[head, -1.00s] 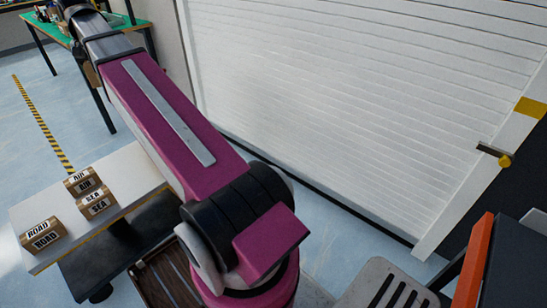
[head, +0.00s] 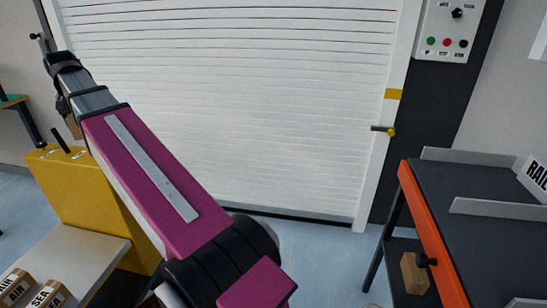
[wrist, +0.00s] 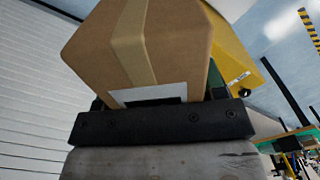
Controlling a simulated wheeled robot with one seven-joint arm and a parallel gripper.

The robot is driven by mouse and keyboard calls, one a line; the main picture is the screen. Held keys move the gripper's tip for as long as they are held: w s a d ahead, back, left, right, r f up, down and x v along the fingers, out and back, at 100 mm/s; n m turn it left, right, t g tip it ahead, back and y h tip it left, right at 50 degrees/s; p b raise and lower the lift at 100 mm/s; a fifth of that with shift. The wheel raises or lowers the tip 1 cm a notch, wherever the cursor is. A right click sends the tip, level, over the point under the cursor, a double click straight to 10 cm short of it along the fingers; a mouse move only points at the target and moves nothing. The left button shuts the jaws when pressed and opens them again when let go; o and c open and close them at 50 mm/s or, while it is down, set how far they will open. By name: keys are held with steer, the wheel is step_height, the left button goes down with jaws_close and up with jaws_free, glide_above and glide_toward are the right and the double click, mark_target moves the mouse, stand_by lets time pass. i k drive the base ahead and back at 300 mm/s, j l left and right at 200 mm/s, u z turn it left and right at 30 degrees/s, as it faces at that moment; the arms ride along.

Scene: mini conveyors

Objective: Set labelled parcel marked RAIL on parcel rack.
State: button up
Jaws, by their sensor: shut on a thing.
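A brown cardboard parcel (wrist: 140,45) with a tan tape strip fills the top of the wrist view. A white label with dark marks shows at its lower edge, but the word cannot be read. My gripper (wrist: 160,125) is shut on it. In the head view, part of the held parcel (head: 73,127) shows at the far end of my arm, at upper left; the fingers are largely hidden there. I cannot tell which thing is the parcel rack.
Parcels marked AIR (head: 17,286) and SEA (head: 47,294) sit on a pale table (head: 85,255) at lower left. A yellow cabinet (head: 90,205) stands behind it. A brown box (head: 414,273) is below the bench. A white shutter (head: 260,110) closes the back.

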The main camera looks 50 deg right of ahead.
mark_target(468, 186)
steer(key=l+z, duration=0.1)
steer(key=z, duration=0.45)
steer(key=i+z, duration=0.1)
steer(key=z, duration=0.45)
steer(key=i+l+z, duration=0.1)
steer(key=z, duration=0.45)
steer(key=i+z, duration=0.1)
steer(key=z, duration=1)
steer(key=i+j+z, duration=0.1)
steer(key=z, duration=0.45)
steer(key=i+j+z, duration=0.1)
steer(key=z, duration=0.45)
steer(key=j+z, duration=0.1)
steer(key=z, duration=0.45)
